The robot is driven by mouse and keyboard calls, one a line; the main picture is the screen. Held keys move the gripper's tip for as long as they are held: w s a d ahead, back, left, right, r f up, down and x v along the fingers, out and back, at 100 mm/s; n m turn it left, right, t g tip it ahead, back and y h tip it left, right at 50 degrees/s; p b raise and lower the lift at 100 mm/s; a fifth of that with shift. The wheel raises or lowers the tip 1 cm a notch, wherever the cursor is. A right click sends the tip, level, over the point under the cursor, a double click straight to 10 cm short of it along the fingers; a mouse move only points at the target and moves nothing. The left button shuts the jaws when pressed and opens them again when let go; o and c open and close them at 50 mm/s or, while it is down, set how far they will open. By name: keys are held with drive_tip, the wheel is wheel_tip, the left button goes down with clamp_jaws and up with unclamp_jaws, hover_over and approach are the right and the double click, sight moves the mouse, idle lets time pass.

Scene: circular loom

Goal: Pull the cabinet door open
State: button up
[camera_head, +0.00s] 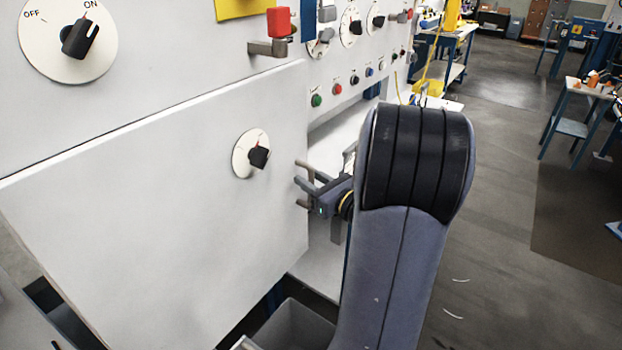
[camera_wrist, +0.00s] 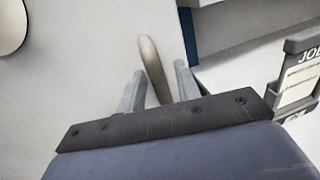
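The cabinet door (camera_head: 170,210) is a large white panel at the left of the head view, with a dark knob on a round dial. The door also shows in the wrist view (camera_wrist: 75,65). Its top edge stands out from the panel above; I cannot tell whether it is ajar. My gripper (camera_head: 301,184) is at the door's right edge. In the wrist view, a beige bar handle (camera_wrist: 151,60) stands between the two grey fingers of my gripper (camera_wrist: 158,75). The fingers are apart, with a gap visible at the right finger. Their contact with the handle is unclear.
The upper panel carries an ON/OFF dial (camera_head: 68,38) and a red-tipped lever (camera_head: 280,25). A grey bin (camera_head: 295,325) lies below the door's right side. A labelled holder (camera_wrist: 300,75) is at the wrist view's right. Open floor (camera_head: 500,230) lies to the right.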

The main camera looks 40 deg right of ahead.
clamp_jaws()
idle(0.3)
idle(0.3)
